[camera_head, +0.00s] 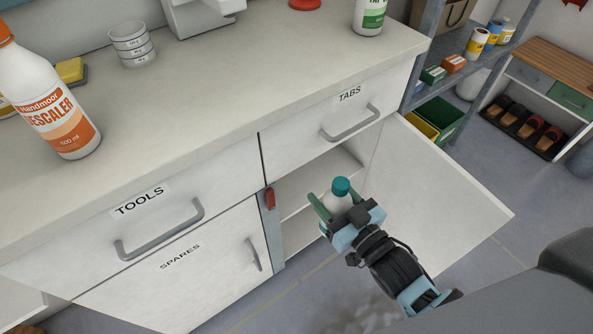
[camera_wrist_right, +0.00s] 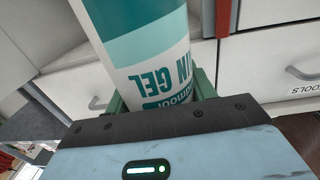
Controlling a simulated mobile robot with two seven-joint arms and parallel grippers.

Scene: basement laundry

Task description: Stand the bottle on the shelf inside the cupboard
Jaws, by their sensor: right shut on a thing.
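The bottle (camera_head: 337,201) is white with a teal cap. My right gripper (camera_head: 339,207) is shut on it and holds it roughly upright, cap up, in front of the open cupboard. In the right wrist view the bottle (camera_wrist_right: 150,55) sits between the green fingers, with teal "GEL" lettering upside down in the picture. The cupboard is under the TABS drawer; its door (camera_head: 435,200) stands open to the right. The shelf (camera_head: 310,182) inside looks empty where it shows; the bottle and gripper partly cover the opening. My left gripper is not in view.
The counter (camera_head: 230,95) above holds a descaler bottle (camera_head: 50,105), stacked cups (camera_head: 132,45) and a green-labelled bottle (camera_head: 369,15). A red latch (camera_head: 269,199) sits on the post left of the opening. A rack (camera_head: 455,45) stands behind the door.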

